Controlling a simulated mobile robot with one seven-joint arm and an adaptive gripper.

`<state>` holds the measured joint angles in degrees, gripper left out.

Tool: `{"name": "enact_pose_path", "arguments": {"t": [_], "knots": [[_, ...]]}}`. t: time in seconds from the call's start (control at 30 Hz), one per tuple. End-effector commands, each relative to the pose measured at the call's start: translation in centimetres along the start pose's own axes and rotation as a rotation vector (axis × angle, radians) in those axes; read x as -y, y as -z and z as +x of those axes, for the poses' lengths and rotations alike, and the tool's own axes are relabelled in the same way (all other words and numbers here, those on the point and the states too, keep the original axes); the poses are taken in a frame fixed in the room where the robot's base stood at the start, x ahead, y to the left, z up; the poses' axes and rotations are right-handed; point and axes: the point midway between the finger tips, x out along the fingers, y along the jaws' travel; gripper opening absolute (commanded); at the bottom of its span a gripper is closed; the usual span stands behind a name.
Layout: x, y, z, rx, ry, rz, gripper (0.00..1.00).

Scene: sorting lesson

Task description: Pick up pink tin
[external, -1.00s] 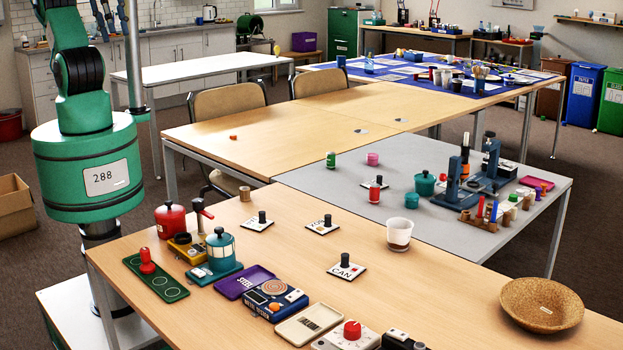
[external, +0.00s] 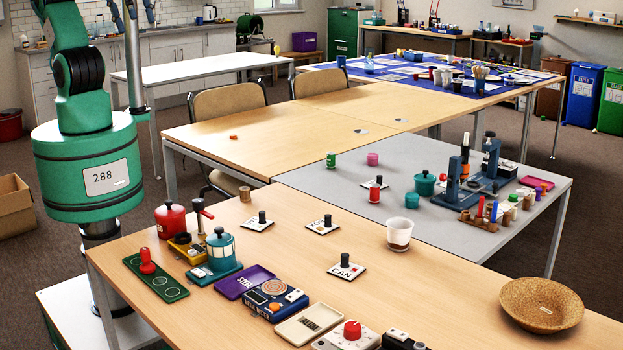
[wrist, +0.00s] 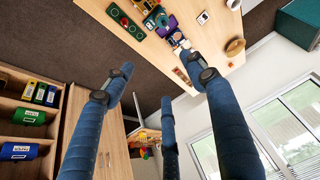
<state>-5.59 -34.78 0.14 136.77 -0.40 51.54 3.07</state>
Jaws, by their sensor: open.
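The pink tin (external: 372,159) stands upright on the grey table, just right of a green tin (external: 330,160) and behind a red tin (external: 374,195). It looks small and apart from the things around it. I cannot pick it out in the wrist view. My gripper (wrist: 165,95) shows in the wrist view with its blue fingers spread wide and nothing between them.
A blue press (external: 470,190) and a teal pot (external: 424,184) stand right of the tins. The wooden table behind is mostly clear.

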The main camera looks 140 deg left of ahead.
Motion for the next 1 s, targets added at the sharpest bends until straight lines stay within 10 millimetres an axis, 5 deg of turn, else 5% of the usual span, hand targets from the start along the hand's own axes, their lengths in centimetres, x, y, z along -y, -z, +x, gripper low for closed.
{"name": "enact_pose_path", "arguments": {"t": [0.5, 1.0], "knots": [[9.8, 11.1, 3.6, 0.071, 0.064, -0.083, 0.56], [23.5, 18.0, 9.8, 0.138, 0.108, -0.166, 0.56]]}}
